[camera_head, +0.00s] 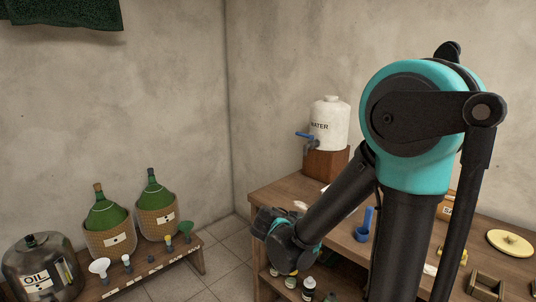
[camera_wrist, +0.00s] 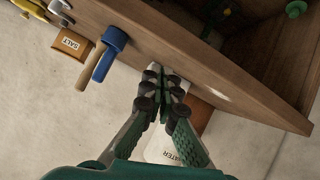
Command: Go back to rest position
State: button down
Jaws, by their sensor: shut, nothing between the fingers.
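My gripper (camera_wrist: 163,86) shows in the wrist view with its dark green, ribbed fingers drawn together. It is shut and empty. Its fingertips appear in front of the wooden table's edge, and I cannot tell how far apart they are from it. In the head view my arm bends down over the left part of the table (camera_head: 277,197), and my fingers cannot be made out there. The white water container (camera_head: 330,122) stands on a wooden block at the table's back left. In the wrist view the container (camera_wrist: 160,152) is partly hidden behind my fingers.
A blue scoop (camera_head: 363,229) and a yellow disc (camera_head: 510,243) are on the table; a salt box (camera_wrist: 71,43) shows in the wrist view. Small bottles (camera_head: 308,284) stand below the tabletop. A low bench at left holds green demijohns (camera_head: 107,213) and an oil jar (camera_head: 40,262).

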jog(key=s+d+f+n+g+y, duration=0.3)
jog(key=s+f+n+y, duration=0.2)
jog(key=s+f+y, duration=0.4)
jog(key=shift+s+d+n+g, duration=0.2)
jog(key=shift+s+n+g, duration=0.15)
jog(key=shift+s, duration=1.95)
jog(key=shift+s, duration=0.1)
